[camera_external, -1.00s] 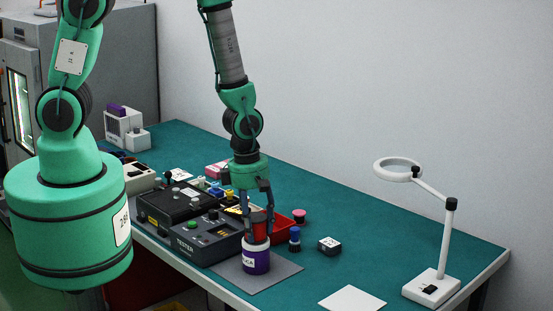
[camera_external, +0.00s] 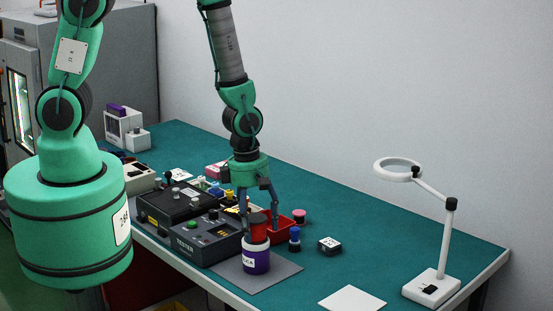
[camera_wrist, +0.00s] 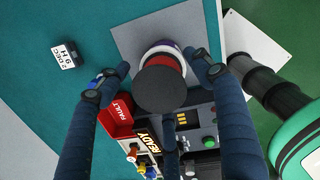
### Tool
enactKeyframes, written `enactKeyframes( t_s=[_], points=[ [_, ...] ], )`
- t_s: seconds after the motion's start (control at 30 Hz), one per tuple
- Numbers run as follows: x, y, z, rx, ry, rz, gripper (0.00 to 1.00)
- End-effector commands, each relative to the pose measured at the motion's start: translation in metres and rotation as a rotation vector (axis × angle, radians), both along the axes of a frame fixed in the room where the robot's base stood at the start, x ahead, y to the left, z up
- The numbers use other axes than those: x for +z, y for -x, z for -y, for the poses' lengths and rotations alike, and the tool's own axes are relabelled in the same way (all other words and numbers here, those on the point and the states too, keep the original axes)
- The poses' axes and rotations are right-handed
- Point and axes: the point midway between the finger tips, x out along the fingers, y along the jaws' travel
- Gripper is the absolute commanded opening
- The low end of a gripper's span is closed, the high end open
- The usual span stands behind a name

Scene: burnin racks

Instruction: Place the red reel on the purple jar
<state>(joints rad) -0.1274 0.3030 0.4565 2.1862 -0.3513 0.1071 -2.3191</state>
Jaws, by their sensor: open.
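The red reel (camera_external: 258,227), with a dark top face, stands upright on the white top of the purple jar (camera_external: 256,261). The jar stands on a grey mat (camera_external: 283,272) near the table's front edge. In the wrist view the reel's dark round face (camera_wrist: 160,90) hides most of the jar, whose purple and white rim (camera_wrist: 163,46) shows behind it. My gripper (camera_external: 258,212) is open above the jar, its fingers apart on either side of the reel. In the wrist view the fingertips of my gripper (camera_wrist: 158,72) stand clear of the reel.
A dark tester box (camera_external: 210,240) stands left of the jar. A red bin (camera_external: 283,228) and a blue-topped item (camera_external: 295,238) are behind it and to the right. A small dark block (camera_external: 329,246) and a magnifier lamp (camera_external: 440,285) stand farther right. The back right table is clear.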

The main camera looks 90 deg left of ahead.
Motion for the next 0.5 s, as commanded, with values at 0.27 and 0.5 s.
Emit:
enactKeyframes(
  t_s=[0.27, 0.5],
  points=[
    [0.037, 0.002, -0.001, 0.000, -0.001, 0.003, 0.65],
    [0.078, 0.006, -0.002, 0.000, 0.000, 0.003, 0.65]
  ],
)
